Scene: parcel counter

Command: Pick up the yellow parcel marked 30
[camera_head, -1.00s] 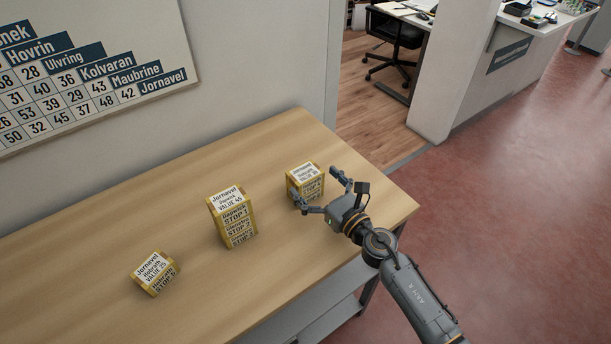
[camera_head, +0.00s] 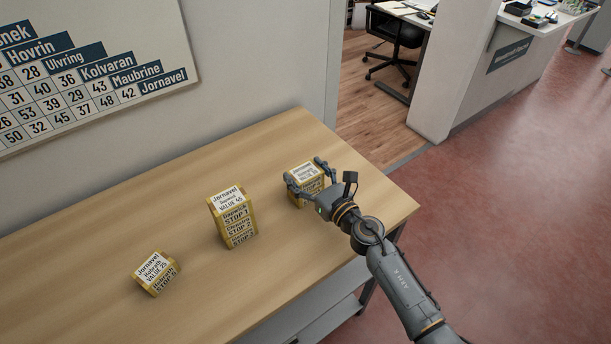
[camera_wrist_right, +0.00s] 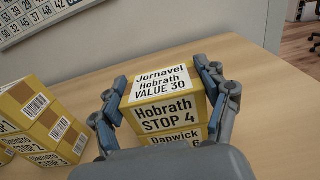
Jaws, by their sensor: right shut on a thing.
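The yellow parcel marked VALUE 30 (camera_head: 299,170) stands on the wooden table near its right end. In the right wrist view the parcel (camera_wrist_right: 165,109) shows a white top label reading Jornavel, Hobrath, VALUE 30, and front labels Hobrath STOP 4 and Dapwick. My right gripper (camera_head: 304,178) has one finger on each side of the parcel and is shut on it. The fingers also show in the right wrist view (camera_wrist_right: 163,98). The parcel's lower part is hidden behind the gripper. My left gripper is not in view.
A taller yellow parcel marked VALUE 45 (camera_head: 236,228) stands left of the held one. A small yellow parcel marked VALUE 25 (camera_head: 153,267) lies further left. A chart board (camera_head: 150,55) hangs on the wall. The table (camera_head: 110,220) is clear between the parcels.

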